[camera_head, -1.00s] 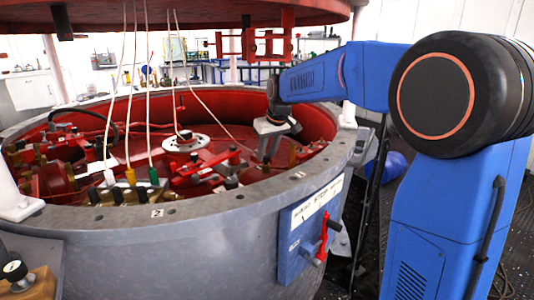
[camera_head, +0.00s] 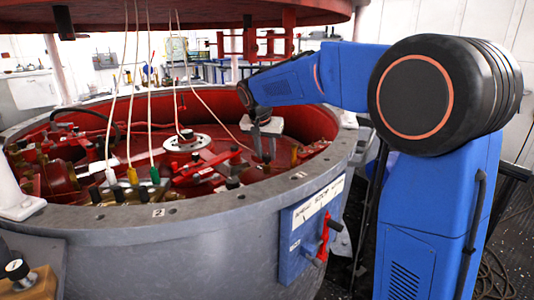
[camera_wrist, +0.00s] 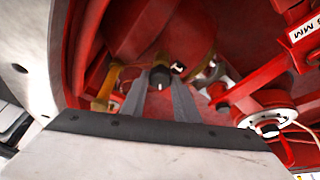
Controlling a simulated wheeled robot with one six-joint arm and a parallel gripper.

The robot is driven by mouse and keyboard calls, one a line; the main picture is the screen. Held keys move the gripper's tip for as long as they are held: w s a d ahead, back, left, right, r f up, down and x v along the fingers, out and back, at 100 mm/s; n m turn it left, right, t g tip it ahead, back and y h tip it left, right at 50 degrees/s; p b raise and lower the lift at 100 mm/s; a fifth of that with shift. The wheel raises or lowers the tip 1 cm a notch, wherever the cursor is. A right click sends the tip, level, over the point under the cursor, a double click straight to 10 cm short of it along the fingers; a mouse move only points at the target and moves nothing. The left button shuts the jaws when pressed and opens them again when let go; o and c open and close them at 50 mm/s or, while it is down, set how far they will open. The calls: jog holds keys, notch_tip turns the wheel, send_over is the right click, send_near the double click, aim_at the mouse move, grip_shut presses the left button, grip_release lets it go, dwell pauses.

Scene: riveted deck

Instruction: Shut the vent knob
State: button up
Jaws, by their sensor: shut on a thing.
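The vent knob (camera_wrist: 161,76) is a small black knob with a pale mark on its face, low inside the red-lined vessel. In the wrist view it sits at the tips of my two grey fingers. My gripper (camera_wrist: 160,87) is shut on it, with one finger on each side. In the head view my gripper (camera_head: 267,158) reaches down inside the vessel's right side.
The round grey vessel (camera_head: 180,245) has a thick bolted rim around my arm. Cables hang from the raised lid (camera_head: 200,12). A white-topped disc (camera_head: 186,142) and red fittings lie left of my gripper. A blue panel (camera_head: 296,262) with a red handle is on the outer wall.

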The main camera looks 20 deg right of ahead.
jog(key=m, duration=0.2)
jog(key=m+g+h, duration=0.1)
jog(key=m, duration=0.1)
jog(key=shift+w+a+m, duration=0.15)
jog(key=shift+a+m, duration=0.05)
jog(key=shift+m, duration=0.1)
jog(key=shift+m+g+h, duration=0.5)
jog(key=shift+m+g, duration=0.2)
jog(key=shift+m, duration=1)
jog(key=o, duration=1.1)
jog(key=shift+c, duration=0.2)
jog(key=v, duration=1.7)
jog(key=shift+w+r, duration=0.25)
jog(key=shift+s, duration=0.1)
